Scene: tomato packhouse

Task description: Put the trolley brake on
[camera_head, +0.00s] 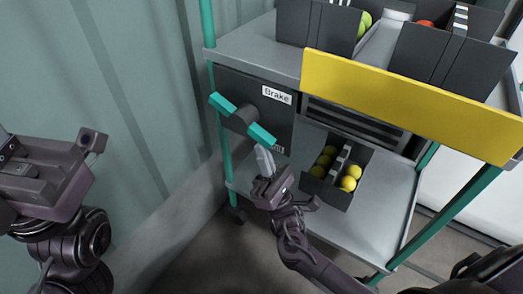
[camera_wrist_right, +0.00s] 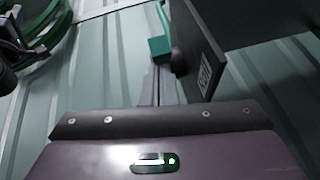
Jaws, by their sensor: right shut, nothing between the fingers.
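The trolley's brake handle (camera_head: 261,135) is a teal bar on a dark hub, on the dark panel (camera_head: 240,88) under the white "Brake" label (camera_head: 277,95). The bar slants down to the right. My right gripper (camera_head: 265,160) is shut and empty, with its fingertips just below the bar's lower right end. In the right wrist view, the shut fingers (camera_wrist_right: 157,85) point towards a teal handle end (camera_wrist_right: 160,46); I cannot tell whether they touch it. My left gripper's body (camera_head: 45,170) is at the left edge, away from the trolley; its fingers are not visible.
The trolley's grey top (camera_head: 250,45) carries dark crates (camera_head: 310,22) with tomatoes. A yellow board (camera_head: 400,95) runs along its front edge. A dark crate (camera_head: 330,192) of yellow tomatoes stands on the lower shelf (camera_head: 375,215). A ribbed wall (camera_head: 130,90) is at the left.

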